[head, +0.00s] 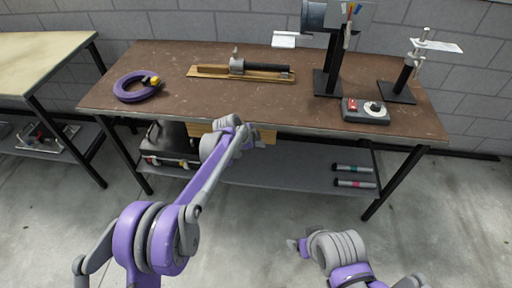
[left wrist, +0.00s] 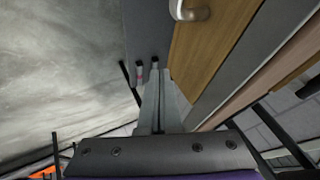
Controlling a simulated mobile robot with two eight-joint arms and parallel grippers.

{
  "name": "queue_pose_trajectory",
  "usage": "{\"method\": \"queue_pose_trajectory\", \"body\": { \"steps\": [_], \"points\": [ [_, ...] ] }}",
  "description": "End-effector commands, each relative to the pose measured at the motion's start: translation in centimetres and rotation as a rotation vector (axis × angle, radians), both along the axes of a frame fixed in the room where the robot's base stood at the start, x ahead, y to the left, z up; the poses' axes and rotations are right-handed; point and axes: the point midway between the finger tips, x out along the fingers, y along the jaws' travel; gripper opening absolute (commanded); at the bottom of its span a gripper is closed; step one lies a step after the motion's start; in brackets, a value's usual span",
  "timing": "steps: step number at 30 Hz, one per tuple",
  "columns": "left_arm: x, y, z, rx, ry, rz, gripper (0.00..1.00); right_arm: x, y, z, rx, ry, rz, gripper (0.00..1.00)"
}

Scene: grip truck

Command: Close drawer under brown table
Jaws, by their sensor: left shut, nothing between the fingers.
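The brown table (head: 200,60) stands against the wall in the head view. The light wooden drawer front (head: 198,129) shows just under its front edge, partly hidden behind my left arm. In the left wrist view the wooden front (left wrist: 210,45) fills the upper middle, with a metal handle (left wrist: 190,12) at the top. How far out the drawer stands is hard to tell. My left gripper (head: 262,138) is in front of the drawer; its fingers (left wrist: 160,100) are shut and empty, close to the wooden front. My right gripper (head: 297,246) is low over the floor, away from the table.
The tabletop holds a purple ring (head: 125,92), a wooden-based tool (head: 215,72), a black stand (head: 327,82) and a control box (head: 365,112). The lower shelf (head: 290,176) carries a black case (head: 170,145) and tubes (head: 352,183). Another table (head: 40,50) stands left.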

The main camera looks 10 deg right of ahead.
Motion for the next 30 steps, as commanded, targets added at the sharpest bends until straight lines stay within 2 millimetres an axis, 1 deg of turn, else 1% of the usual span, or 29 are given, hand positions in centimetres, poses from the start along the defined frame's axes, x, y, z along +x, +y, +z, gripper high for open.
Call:
{"method": "queue_pose_trajectory", "body": {
  "steps": [2,3,6,12,15,18,26,29,30],
  "points": [
    [-0.6,-0.3,0.0,0.002,0.001,-0.001,0.00,0.0,0.0,-0.1,0.000,0.000,0.000,0.82],
    [-0.8,0.4,1.1,0.002,0.001,0.001,0.00,0.0,0.0,0.1,0.000,0.000,0.000,0.82],
    [-1.7,1.8,3.1,0.002,0.003,0.002,0.00,0.0,0.0,0.4,0.000,-0.001,0.000,0.82],
    [-3.1,3.7,6.2,0.003,0.002,0.000,0.00,0.0,0.0,0.8,0.000,-0.003,0.000,0.82],
    [-3.4,4.4,7.2,0.003,0.002,0.000,0.00,0.0,0.0,0.9,0.000,-0.003,0.000,0.82],
    [-3.7,4.7,7.8,0.003,0.002,0.000,0.00,0.0,0.0,0.9,0.000,-0.003,0.000,0.82],
    [-3.9,5.1,8.2,0.002,0.006,0.006,0.00,0.0,0.0,1.0,0.000,-0.003,0.000,0.82],
    [-4.9,6.3,9.5,0.000,0.028,0.059,0.00,0.1,0.0,1.6,0.000,-0.005,0.000,0.82],
    [-5.6,7.2,10.4,-0.002,0.045,0.098,0.00,0.1,0.0,1.9,0.000,-0.006,0.000,0.82]
  ]
}}
